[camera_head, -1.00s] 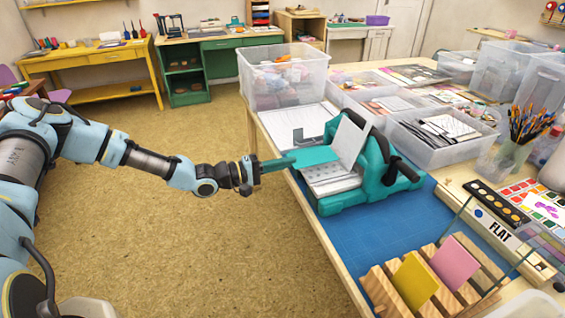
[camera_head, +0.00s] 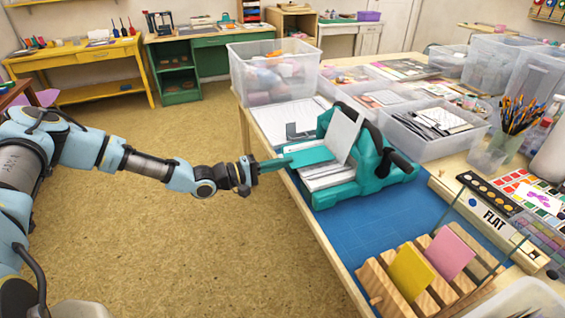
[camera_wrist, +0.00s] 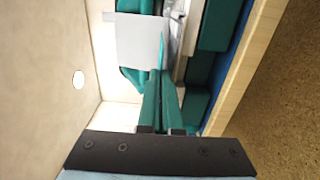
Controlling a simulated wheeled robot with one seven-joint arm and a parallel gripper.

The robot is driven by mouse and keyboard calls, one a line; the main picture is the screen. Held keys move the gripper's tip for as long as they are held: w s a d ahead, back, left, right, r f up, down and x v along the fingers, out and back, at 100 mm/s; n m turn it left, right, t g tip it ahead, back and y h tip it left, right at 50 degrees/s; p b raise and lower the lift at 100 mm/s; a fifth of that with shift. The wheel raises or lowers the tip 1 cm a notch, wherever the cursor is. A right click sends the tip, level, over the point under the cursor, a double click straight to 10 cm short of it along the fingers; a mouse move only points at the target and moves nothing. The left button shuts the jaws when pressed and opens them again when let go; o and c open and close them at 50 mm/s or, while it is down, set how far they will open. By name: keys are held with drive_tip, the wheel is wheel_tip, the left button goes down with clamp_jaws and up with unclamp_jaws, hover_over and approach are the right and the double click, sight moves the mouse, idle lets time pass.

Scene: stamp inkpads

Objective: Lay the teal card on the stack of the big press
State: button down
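The big press (camera_head: 385,178) is teal with a dark handle and stands on the blue mat. Its pale plate (camera_head: 342,136) is tilted up, and a white stack (camera_head: 328,174) lies in its lower part. The teal card (camera_head: 312,156) reaches in from the left over the stack, under the raised plate. I cannot tell whether it touches the stack. My gripper (camera_head: 283,163) is left of the press with its teal fingers shut on the card's near end. In the wrist view the card (camera_wrist: 162,53) shows as a thin edge at the fingertips (camera_wrist: 160,78).
Clear plastic bins (camera_head: 436,132) stand behind and right of the press; another (camera_head: 272,78) stands behind left. A wooden rack (camera_head: 412,300) holds a yellow card (camera_head: 412,277) and a pink card (camera_head: 449,253) in front. The blue mat (camera_head: 345,230) between rack and press is clear.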

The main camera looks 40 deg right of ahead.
drive_tip(key=shift+f, duration=0.1)
drive_tip(key=shift+d+f, duration=0.1)
drive_tip(key=shift+f, duration=0.25)
drive_tip(key=shift+f, duration=0.4)
idle(1.1)
drive_tip(key=c, duration=1)
unclamp_jaws()
drive_tip(key=v, duration=0.5)
drive_tip(key=shift+p, duration=0.3)
